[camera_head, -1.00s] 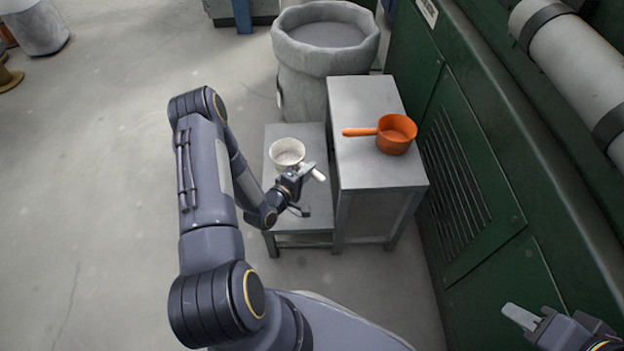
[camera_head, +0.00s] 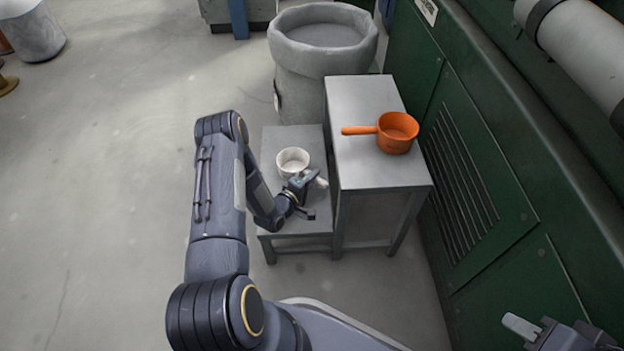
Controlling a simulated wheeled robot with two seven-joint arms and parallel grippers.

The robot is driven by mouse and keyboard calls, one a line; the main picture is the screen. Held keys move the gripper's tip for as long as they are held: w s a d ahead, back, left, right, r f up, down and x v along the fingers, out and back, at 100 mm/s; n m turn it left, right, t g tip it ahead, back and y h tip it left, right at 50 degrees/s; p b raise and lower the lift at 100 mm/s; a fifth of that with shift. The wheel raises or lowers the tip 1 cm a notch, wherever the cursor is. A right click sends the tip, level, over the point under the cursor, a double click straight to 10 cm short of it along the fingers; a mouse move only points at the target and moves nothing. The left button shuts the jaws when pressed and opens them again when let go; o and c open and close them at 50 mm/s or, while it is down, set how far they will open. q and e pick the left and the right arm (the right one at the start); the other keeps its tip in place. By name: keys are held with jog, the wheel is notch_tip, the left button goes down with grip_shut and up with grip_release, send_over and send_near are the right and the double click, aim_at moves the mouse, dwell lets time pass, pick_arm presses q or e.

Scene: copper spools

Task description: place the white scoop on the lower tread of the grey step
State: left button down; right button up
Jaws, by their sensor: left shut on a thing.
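The white scoop (camera_head: 292,162) is over the lower tread of the grey step (camera_head: 277,139), its bowl opening facing up. I cannot tell whether it touches the tread. My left gripper (camera_head: 312,184) is shut on the scoop's handle, which points toward the front right and is partly hidden by the gripper. The lower tread is the left part of the step, below the taller upper tread (camera_head: 352,98). My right gripper (camera_head: 522,328) is at the bottom right, away from the step; only part of it shows, so its opening is unclear.
An orange scoop (camera_head: 397,133) sits on the upper tread, handle pointing left. A large grey drum-like container (camera_head: 300,80) stands behind the step. A green machine cabinet (camera_head: 470,170) lines the right side. Open floor (camera_head: 110,180) lies to the left.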

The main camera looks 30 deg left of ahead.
pick_arm(q)
jog(key=shift+f, duration=0.15)
jog(key=c, duration=1.3)
grip_release()
